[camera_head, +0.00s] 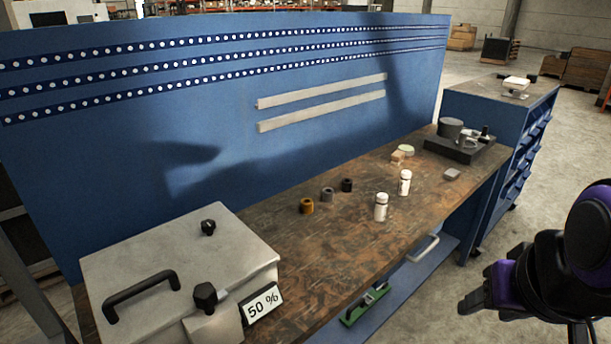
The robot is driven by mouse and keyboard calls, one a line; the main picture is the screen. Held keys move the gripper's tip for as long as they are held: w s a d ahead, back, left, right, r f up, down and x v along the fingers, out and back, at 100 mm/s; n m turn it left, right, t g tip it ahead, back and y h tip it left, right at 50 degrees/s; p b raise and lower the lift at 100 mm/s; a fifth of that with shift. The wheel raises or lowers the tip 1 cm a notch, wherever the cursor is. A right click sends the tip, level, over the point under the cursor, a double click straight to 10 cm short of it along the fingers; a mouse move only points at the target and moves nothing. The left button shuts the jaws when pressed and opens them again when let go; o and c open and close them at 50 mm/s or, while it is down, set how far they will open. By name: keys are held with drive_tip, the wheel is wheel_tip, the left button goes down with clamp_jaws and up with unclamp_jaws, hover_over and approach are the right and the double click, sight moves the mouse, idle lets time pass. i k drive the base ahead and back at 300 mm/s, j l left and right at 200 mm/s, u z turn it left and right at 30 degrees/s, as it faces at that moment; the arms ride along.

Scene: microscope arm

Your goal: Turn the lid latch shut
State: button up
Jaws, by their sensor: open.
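A light grey metal box (140,262) with a closed-looking lid stands at the near left end of the bench. A black bar handle (142,296) is on it. A black knob (206,295) sits at the front edge above a small grey plate and looks like the lid latch; I cannot tell its exact turn. Another black knob (208,227) is on the lid's top. My gripper (478,302) is at the far right, open, empty and well apart from the box, in front of the bench. Its fingertips are small and dark in this view.
A "50 %" sign (262,303) stands beside the front knob. Two white bottles, several small rings and a dark block with a cylinder (450,128) stand on the wooden bench (340,235). A blue back panel (130,150) rises behind.

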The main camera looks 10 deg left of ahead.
sight(205, 295)
drive_tip(key=u, duration=1.4)
